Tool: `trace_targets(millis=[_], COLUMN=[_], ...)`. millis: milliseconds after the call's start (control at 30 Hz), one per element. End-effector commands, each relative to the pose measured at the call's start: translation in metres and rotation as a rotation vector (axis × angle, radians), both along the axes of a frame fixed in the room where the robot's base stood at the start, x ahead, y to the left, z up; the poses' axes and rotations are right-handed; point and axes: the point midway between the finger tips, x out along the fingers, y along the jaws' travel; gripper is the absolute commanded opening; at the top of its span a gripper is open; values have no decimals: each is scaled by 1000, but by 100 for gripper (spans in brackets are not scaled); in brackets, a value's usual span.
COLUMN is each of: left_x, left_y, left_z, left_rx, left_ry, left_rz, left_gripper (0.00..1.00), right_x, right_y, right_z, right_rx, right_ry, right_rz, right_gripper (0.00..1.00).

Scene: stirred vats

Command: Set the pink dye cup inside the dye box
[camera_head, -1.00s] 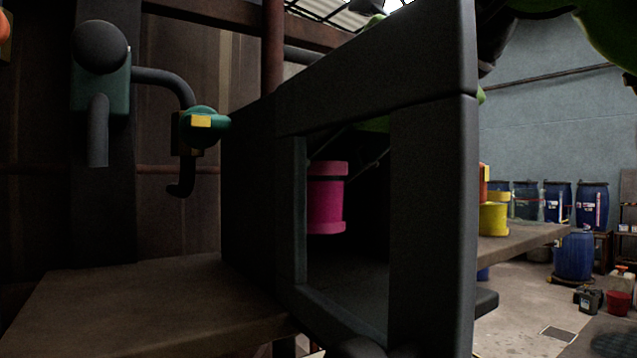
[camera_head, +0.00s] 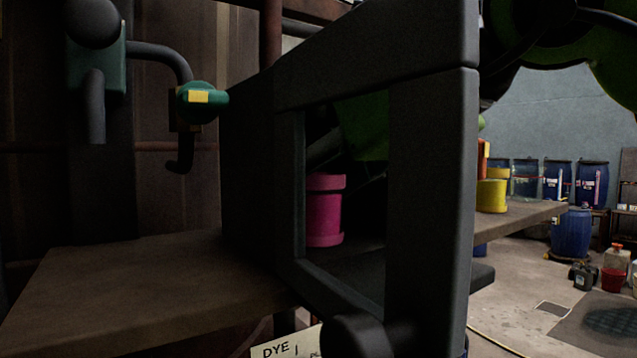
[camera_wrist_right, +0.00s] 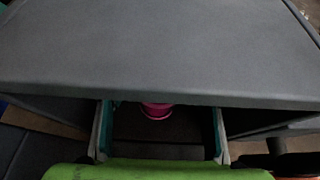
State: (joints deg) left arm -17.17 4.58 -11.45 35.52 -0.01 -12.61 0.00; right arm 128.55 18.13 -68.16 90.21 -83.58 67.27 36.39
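The pink dye cup (camera_head: 324,210) is upright inside the dark dye box (camera_head: 432,200), seen through its open front in the head view. Its lower end is close to the box floor; I cannot tell if it touches. In the right wrist view the cup (camera_wrist_right: 157,110) shows partly, below the box's top edge. My right gripper (camera_head: 345,168) reaches into the box, its green body above and behind the cup and dark finger parts near the cup's top. Shadow and the box frame hide whether its fingers press on the cup. My left gripper is not in view.
A brown shelf (camera_head: 150,285) lies left of the box, below green and grey pipework (camera_head: 198,100). A card reading "DYE" (camera_head: 285,346) shows at the bottom. Right of the box, a yellow cup (camera_head: 491,196) stands on a bench (camera_head: 520,218). Blue barrels (camera_head: 572,232) stand beyond.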

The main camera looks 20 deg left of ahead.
Motion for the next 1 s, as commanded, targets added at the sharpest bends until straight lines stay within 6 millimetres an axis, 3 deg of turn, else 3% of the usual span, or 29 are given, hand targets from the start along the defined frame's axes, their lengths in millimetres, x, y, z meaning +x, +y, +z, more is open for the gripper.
trace_targets(millis=[433, 700, 1000], left_x=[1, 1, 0], left_y=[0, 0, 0], left_z=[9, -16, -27], left_rx=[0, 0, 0], left_ry=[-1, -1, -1], left_rz=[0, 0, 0], left_gripper=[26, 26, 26], right_x=[0, -30, -58], right_y=[0, -40, -76], right_z=[8, 29, 56], right_rx=[-1, 4, 1], right_ry=[-1, -4, -2], right_rz=[0, -2, -1], right_gripper=[58, 58, 58])
